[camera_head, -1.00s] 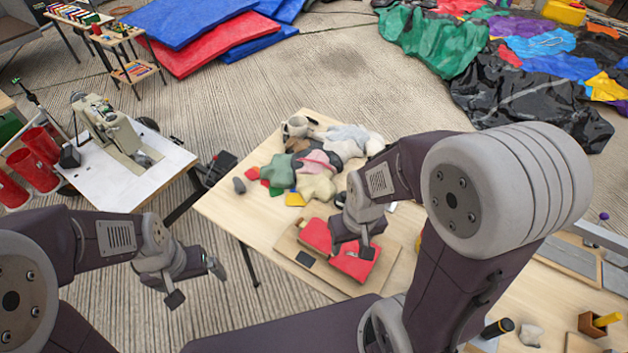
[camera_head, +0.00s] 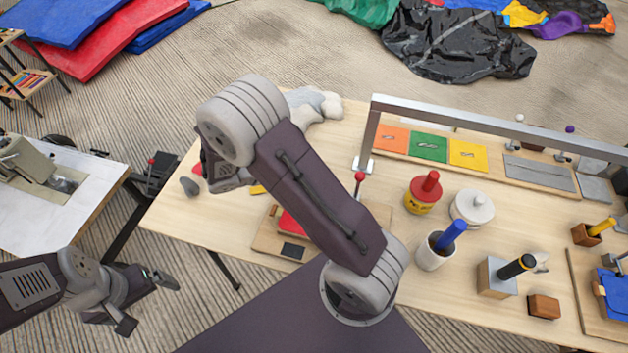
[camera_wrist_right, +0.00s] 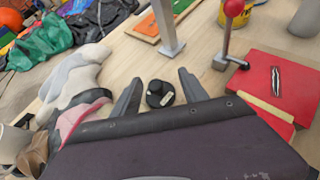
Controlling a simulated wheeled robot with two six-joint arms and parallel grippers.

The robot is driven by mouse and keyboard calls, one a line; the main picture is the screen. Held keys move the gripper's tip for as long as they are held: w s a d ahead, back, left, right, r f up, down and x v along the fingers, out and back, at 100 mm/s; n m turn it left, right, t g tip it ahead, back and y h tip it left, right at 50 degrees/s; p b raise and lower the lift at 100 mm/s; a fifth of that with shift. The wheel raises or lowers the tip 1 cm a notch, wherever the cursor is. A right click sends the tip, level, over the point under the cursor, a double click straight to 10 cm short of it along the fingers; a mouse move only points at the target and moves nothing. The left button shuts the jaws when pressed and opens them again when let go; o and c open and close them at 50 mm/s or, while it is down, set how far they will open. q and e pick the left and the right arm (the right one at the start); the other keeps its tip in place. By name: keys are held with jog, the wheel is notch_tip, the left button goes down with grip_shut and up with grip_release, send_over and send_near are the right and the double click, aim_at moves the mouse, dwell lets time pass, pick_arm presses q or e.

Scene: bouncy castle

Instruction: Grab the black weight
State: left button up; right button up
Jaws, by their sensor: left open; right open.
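The black weight (camera_wrist_right: 160,93), a small round black piece with a knob and a pale label, shows in the right wrist view. It sits on the wooden table (camera_wrist_right: 205,50) between the two fingers of my right gripper (camera_wrist_right: 160,80), which are open and spread to either side of it with gaps. In the head view my right arm covers the weight and the right fingers. My left gripper (camera_head: 148,302) is open and empty, off the front left side of the table.
A metal frame post (camera_wrist_right: 166,30) stands just beyond the weight. A red-knobbed lever (camera_wrist_right: 232,8) and red pad (camera_wrist_right: 280,85) are to its right, grey cloth (camera_wrist_right: 72,80) to its left. A blue-handled white cup (camera_head: 436,250) and several other items fill the table's right side.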

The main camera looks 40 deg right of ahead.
jog(key=f, duration=0.1)
jog(key=w+f+n, duration=0.1)
jog(key=a+f, duration=0.1)
jog(key=shift+w+t+h+b, duration=0.15)
jog(key=shift+t+h+b, duration=0.15)
jog(key=shift+t+b, duration=0.1)
jog(key=shift+w+a+f+n, duration=0.15)
jog(key=shift+w+a+n, duration=0.05)
jog(key=shift+n, duration=0.2)
jog(key=b+x, duration=0.1)
jog(key=x, duration=0.8)
jog(key=shift+s+d, duration=0.15)
jog(key=shift+d, duration=0.05)
jog(key=shift+a, duration=0.1)
jog(key=shift+c, duration=1.2)
pick_arm(q)
notch_tip(320, 180, down, 3)
jog(key=shift+s+f, duration=0.1)
jog(key=shift+f, duration=0.05)
pick_arm(e)
grip_shut()
